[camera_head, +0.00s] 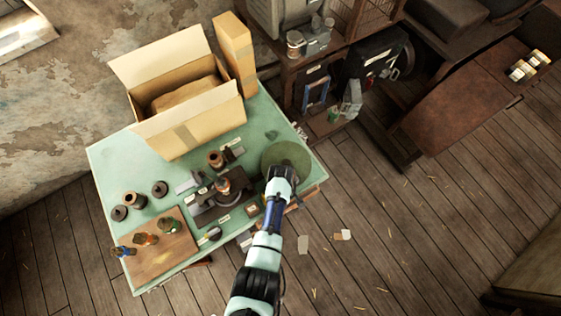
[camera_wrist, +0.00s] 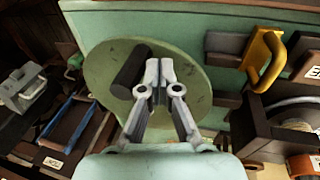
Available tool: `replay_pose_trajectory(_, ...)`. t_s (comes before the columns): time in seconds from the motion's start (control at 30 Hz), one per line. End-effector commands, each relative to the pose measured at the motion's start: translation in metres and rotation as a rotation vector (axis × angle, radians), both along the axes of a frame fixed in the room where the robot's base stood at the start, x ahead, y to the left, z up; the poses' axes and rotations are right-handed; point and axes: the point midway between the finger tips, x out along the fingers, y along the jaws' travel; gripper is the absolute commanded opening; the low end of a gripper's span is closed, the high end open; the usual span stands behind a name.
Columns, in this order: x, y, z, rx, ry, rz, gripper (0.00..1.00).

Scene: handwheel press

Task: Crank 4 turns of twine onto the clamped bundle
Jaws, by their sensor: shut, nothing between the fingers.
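The round green handwheel (camera_head: 287,155) stands at the right edge of the table, and it fills the middle of the wrist view (camera_wrist: 196,100). A dark cylindrical handle (camera_wrist: 130,68) sticks out from its face. My gripper (camera_head: 281,170) is over the handwheel. In the wrist view its fingers (camera_wrist: 160,68) are together and empty, just right of the handle; I cannot tell whether they touch it. The dark press (camera_head: 210,208) stands left of the wheel, with a brown, rounded piece (camera_head: 223,185) on it. I cannot tell whether this is the bundle or twine.
An open cardboard box (camera_head: 190,137) and a tall carton (camera_head: 234,52) stand at the back of the green table (camera_head: 112,160). Dark spools (camera_head: 134,199) and a wooden board (camera_head: 178,262) with several small coloured items are at left. A yellow handle (camera_wrist: 264,62) shows right of the wheel.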

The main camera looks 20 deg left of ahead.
Motion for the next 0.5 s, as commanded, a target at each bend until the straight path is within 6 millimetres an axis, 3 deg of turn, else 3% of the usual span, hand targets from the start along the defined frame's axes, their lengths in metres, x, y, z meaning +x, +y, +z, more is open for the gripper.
replay_pose_trajectory(0.5, -0.014, 0.010, 0.001, -0.001, -0.001, 0.001, 0.00)
